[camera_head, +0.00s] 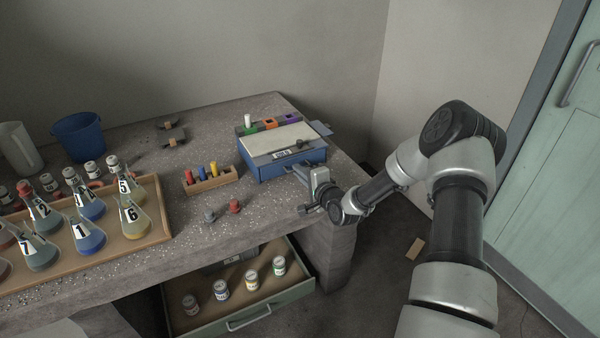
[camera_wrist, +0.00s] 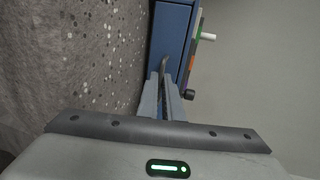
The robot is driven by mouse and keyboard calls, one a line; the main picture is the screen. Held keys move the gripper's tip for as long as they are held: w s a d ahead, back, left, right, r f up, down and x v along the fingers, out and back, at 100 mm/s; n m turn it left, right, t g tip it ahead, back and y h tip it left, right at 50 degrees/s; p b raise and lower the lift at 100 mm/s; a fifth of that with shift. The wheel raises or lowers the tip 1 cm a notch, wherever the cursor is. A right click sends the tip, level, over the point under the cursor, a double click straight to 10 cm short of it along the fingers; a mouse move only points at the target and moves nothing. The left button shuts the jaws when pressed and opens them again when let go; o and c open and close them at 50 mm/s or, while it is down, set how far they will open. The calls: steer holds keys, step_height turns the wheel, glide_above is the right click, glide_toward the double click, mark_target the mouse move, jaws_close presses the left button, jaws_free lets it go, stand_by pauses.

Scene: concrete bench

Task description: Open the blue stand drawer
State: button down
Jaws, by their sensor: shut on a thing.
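The blue stand (camera_head: 283,166) sits near the right end of the concrete bench, with a pale top and a small white label. Its blue front also shows in the wrist view (camera_wrist: 173,30). My gripper (camera_head: 303,174) is at the front of the stand, on its right part. In the wrist view my gripper (camera_wrist: 168,82) has its two fingers close together around the thin dark drawer handle (camera_wrist: 165,64), against the blue front. The fingers hide part of the handle. I see no clear gap at the drawer front.
A wooden holder with coloured pegs (camera_head: 210,181) stands left of the stand. Small grey and red pieces (camera_head: 235,206) lie in front. A tray of flasks (camera_head: 158,232) fills the left. An open lower drawer (camera_head: 296,291) holding several jars juts out below the bench.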

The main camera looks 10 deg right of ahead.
steer(key=v, duration=0.2)
steer(key=f+v, duration=0.1)
steer(key=v, duration=0.2)
steer(key=p+v, duration=0.1)
steer(key=v, duration=0.2)
steer(key=shift+s+d+f, duration=0.2)
steer(key=shift+s+f, duration=0.15)
steer(key=shift+s, duration=0.05)
steer(key=c, duration=1.9)
jaws_free()
steer(key=shift+c, duration=0.2)
steer(key=p+v, duration=0.2)
steer(key=v, duration=1.5)
steer(key=shift+p, duration=0.4)
steer(key=shift+s+d, duration=0.1)
